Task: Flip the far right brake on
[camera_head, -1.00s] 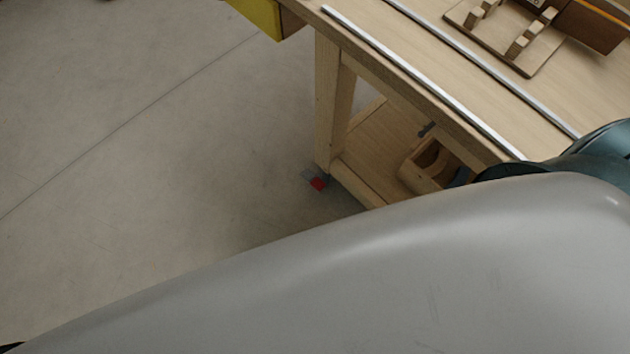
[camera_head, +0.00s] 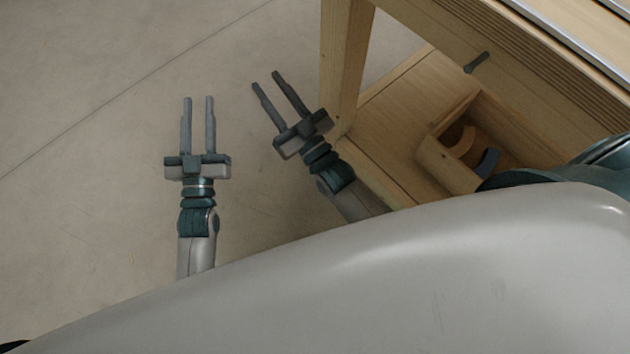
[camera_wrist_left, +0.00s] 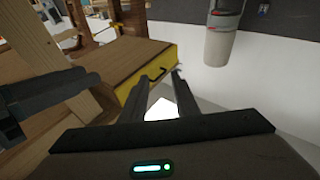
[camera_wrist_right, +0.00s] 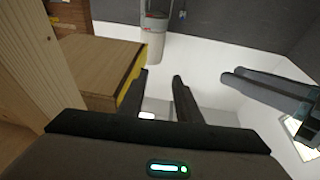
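The workbench (camera_head: 455,40) stands at the upper right in the head view. The foot of its near leg (camera_head: 342,60) is behind my right gripper, and no brake is visible there now. My right gripper (camera_head: 266,79) is open and empty beside this leg, its fingers pointing up and left. My left gripper (camera_head: 198,98) is open and empty over bare floor, further left. Both wrist views show spread fingers with nothing between them, for the left (camera_wrist_left: 156,80) and the right (camera_wrist_right: 159,78). No brake can be made out in either wrist view.
A lower shelf (camera_head: 395,115) holds a wooden box (camera_head: 450,160) near my right arm. A dark handle (camera_head: 477,62) sticks out under the benchtop. A yellow-fronted wooden part (camera_wrist_left: 150,75) and a grey bin (camera_wrist_right: 153,42) show in the wrist views. Floor at left is clear.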

